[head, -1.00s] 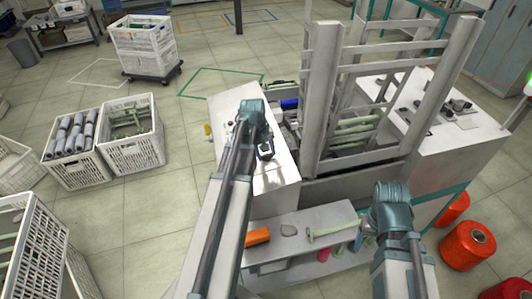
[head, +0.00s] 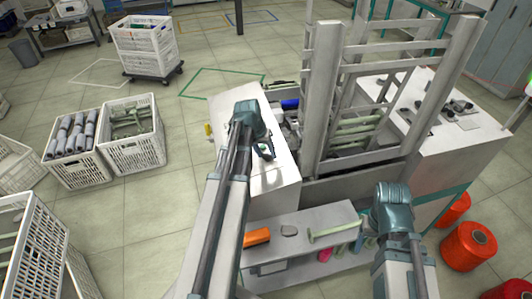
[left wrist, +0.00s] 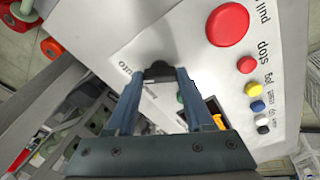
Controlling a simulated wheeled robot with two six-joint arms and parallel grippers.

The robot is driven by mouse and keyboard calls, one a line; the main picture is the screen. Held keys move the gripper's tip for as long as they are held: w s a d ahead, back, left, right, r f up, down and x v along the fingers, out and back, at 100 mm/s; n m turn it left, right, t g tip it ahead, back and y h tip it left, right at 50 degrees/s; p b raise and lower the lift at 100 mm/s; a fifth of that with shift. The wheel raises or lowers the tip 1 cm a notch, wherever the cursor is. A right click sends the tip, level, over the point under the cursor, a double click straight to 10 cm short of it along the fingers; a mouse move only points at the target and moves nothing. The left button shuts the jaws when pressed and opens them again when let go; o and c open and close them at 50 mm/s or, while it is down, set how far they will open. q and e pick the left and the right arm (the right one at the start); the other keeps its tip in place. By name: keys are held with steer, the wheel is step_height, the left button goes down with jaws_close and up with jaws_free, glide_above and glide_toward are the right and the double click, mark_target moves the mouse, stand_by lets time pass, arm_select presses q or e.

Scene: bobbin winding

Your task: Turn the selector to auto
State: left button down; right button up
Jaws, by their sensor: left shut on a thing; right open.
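The selector is a small black knob (left wrist: 160,70) on the white control panel (left wrist: 120,30) in the left wrist view. The word "auto" is printed just left of it, and another label below is partly covered by the gripper. My left gripper (left wrist: 158,75) is shut on the selector knob, one finger on each side. In the head view my left gripper (head: 265,150) is over the white panel of the left cabinet, and the knob is hidden there. My right gripper (head: 364,242) is mostly hidden below its teal wrist, near the low shelf, away from the panel.
A big red stop button (left wrist: 228,25) and several small coloured buttons lie right of the knob. The machine's grey frame (head: 325,90) stands right of the left cabinet. An orange block (head: 256,237) is on the low shelf. Crates (head: 132,140) stand on the floor at left.

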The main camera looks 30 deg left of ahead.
stand_by(0.4)
arm_select(q)
steer(key=shift+c, duration=1.4)
jaws_free()
steer(key=p+v, duration=1.3)
steer(key=v, duration=0.1)
steer(key=shift+f, duration=0.1)
